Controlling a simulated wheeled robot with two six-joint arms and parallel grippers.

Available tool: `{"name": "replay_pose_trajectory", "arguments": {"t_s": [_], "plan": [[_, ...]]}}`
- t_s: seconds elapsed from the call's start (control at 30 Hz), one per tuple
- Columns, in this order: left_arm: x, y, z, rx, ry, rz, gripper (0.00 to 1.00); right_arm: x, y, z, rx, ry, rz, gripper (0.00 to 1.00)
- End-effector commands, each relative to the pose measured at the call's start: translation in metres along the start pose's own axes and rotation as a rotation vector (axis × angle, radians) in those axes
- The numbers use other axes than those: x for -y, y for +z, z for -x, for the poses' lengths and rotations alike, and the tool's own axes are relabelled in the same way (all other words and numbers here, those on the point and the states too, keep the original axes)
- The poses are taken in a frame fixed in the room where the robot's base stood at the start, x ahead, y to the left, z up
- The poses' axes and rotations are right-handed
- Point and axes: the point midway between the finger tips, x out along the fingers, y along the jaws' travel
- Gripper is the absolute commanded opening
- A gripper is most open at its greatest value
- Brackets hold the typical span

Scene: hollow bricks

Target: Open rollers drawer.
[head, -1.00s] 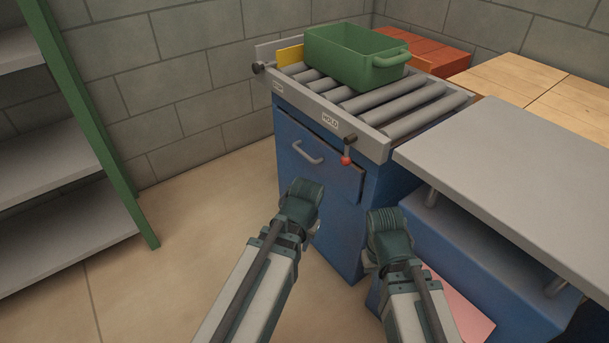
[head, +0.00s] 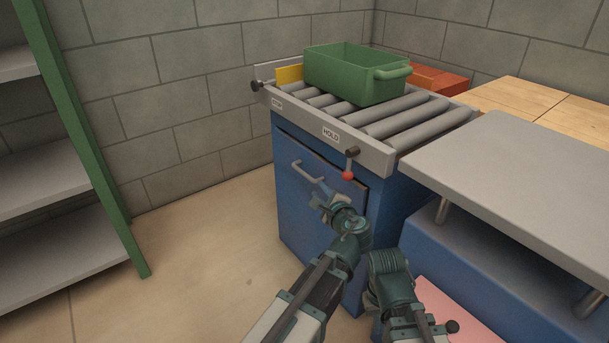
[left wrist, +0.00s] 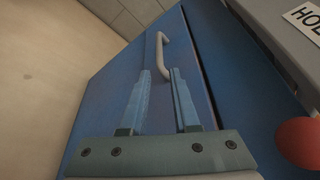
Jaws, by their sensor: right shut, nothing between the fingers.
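The rollers drawer (head: 290,149) is the blue front with a grey bar handle (head: 305,172), under the roller conveyor. A dark gap runs along its top edge; I cannot tell whether it is slightly out. My left gripper (head: 318,198) is open just below the handle. In the left wrist view, the handle (left wrist: 164,52) stands just beyond the fingertips (left wrist: 162,74), roughly in line with the gap between them; no contact is clear. My right gripper (head: 385,285) is low, right of the left arm and in front of the blue cabinet. Its fingers are mostly hidden.
A red-knobbed lever (head: 348,173) hangs by the HOLD label, above and right of my left gripper. A green bin (head: 350,75) sits on the rollers (head: 405,117). A grey tabletop (head: 510,170) is at right, a green-framed shelf (head: 80,130) at left. Floor between is clear.

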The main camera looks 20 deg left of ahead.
Motion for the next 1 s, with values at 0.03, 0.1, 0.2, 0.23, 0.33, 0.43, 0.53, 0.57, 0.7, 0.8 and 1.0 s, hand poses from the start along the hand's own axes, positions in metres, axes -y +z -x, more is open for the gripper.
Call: {"name": "replay_pose_trajectory", "arguments": {"t_s": [0.03, 0.1, 0.2, 0.23, 0.33, 0.43, 0.53, 0.57, 0.7, 0.8, 1.0], "plan": [[0.000, 0.000, 0.000, 0.000, -0.001, -0.001, 0.30, 0.000, 0.000, 0.000, 0.000, 0.000, 0.000, 0.00], [0.000, 0.000, -0.003, 0.000, 0.000, 0.000, 0.30, 0.000, 0.000, -0.001, 0.000, 0.000, 0.000, 0.00], [0.000, -0.001, -0.013, 0.001, 0.001, 0.001, 0.30, 0.000, 0.000, -0.004, 0.000, 0.000, -0.001, 0.00], [-0.001, -0.002, -0.017, 0.001, 0.001, 0.002, 0.30, 0.001, 0.000, -0.005, 0.000, 0.000, -0.001, 0.00], [-0.001, -0.002, -0.036, 0.003, 0.002, 0.002, 0.30, 0.001, -0.001, -0.009, 0.000, 0.000, -0.002, 0.00], [-0.001, -0.002, -0.058, 0.003, 0.003, 0.003, 0.30, 0.001, -0.001, -0.014, 0.000, 0.000, -0.003, 0.00], [-0.001, -0.002, -0.079, 0.003, 0.004, 0.004, 0.30, 0.002, -0.001, -0.019, 0.000, 0.000, -0.004, 0.00], [-0.001, -0.002, -0.085, 0.002, 0.003, 0.004, 0.30, 0.002, -0.001, -0.020, 0.000, 0.000, -0.005, 0.00], [-0.001, -0.002, -0.109, 0.002, 0.003, 0.003, 0.30, 0.003, -0.001, -0.025, 0.000, 0.000, -0.006, 0.00], [-0.001, -0.001, -0.122, 0.002, 0.003, 0.003, 0.30, 0.003, -0.002, -0.027, 0.000, 0.000, -0.006, 0.00], [-0.001, 0.000, -0.136, 0.001, 0.002, 0.004, 0.30, 0.003, -0.002, -0.030, -0.001, 0.000, -0.006, 0.00]]}}
